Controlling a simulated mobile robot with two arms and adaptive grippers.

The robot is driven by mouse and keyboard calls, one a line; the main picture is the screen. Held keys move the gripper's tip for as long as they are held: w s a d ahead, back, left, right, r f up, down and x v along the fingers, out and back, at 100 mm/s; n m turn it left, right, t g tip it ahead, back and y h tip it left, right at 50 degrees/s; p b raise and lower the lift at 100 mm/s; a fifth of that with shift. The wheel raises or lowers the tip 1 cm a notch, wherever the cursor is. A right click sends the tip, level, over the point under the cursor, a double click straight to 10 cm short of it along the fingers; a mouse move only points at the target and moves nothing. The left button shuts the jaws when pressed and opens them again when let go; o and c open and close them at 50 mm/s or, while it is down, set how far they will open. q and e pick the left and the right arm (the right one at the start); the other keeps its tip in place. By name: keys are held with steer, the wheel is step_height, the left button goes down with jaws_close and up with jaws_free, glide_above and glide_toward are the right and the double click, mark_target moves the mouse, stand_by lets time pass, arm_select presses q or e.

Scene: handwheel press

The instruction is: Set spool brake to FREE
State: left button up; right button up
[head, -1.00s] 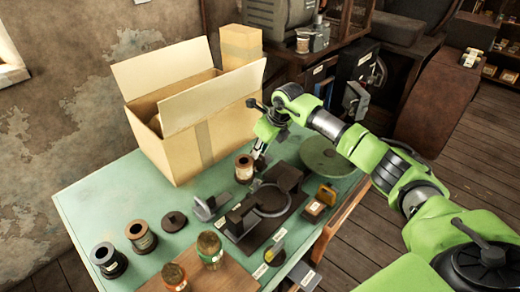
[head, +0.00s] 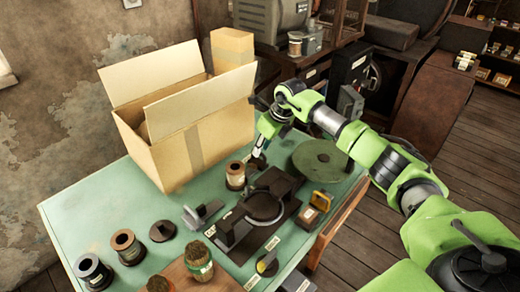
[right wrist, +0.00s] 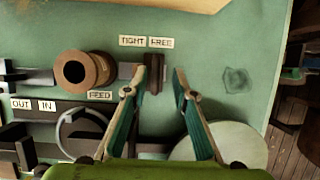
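The TIGHT label (right wrist: 132,41) and the FREE label (right wrist: 161,42) sit side by side on the green tabletop in the right wrist view. Just below them is a dark brown upright piece (right wrist: 154,71), apparently the brake lever. My right gripper (right wrist: 162,72) is open, with its left fingertip close to this piece and its right fingertip apart from it. I cannot tell whether they touch. A brown spool (right wrist: 85,70) is to the left; it also shows in the head view (head: 235,175), beside my right gripper (head: 258,157). The lever is hardly visible there. My left gripper is out of view.
An open cardboard box (head: 185,150) stands behind the gripper. A round green disc (head: 319,160) lies to the right. A dark press-like fixture (head: 250,226) is in front. Several spools and jars occupy the near left table.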

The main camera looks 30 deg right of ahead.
steer(key=shift+d+f, duration=0.15)
steer(key=shift+d, duration=0.05)
steer(key=shift+s+a, duration=0.1)
steer(key=v, duration=1.2)
